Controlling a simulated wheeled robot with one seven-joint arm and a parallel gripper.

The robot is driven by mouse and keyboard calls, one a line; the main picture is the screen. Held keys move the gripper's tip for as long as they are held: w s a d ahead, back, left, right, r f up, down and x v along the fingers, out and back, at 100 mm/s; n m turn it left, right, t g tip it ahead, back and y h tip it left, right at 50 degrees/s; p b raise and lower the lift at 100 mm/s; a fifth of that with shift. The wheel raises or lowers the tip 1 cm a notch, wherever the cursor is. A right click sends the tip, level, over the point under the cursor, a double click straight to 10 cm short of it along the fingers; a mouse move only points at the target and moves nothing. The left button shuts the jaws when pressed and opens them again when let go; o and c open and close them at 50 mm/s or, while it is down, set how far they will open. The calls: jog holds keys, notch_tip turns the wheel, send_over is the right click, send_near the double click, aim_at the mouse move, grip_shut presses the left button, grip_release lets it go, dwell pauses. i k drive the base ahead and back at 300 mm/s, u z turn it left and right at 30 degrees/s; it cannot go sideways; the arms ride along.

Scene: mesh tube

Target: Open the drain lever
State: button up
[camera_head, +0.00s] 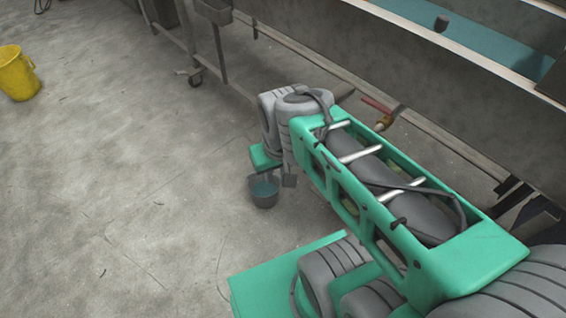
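The drain lever (377,104) is a red handle on a brass valve (383,123). It sits low on the side of the long grey tank, just beyond my arm and right of my wrist. My forearm covers the area in front of and below the valve. My gripper (272,181) hangs below my wrist, left of the lever and clearly apart from it. Only a small dark finger-like part shows clearly, so its opening is not plain. A dark grey cup-shaped thing with teal inside (264,193) appears beside it. I cannot tell their depth relation.
The long grey tank (440,90) with teal water runs across the upper right. A metal frame with a caster wheel (195,79) stands at the top. A yellow bucket (18,75) stands far left. The concrete floor (120,180) at left is mostly clear.

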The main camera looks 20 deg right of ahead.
aim_at(388, 112)
jog(key=z, duration=1.45)
jog(key=k, duration=0.95)
jog(key=u, duration=1.1)
jog(key=i, duration=1)
jog(key=z, duration=0.25)
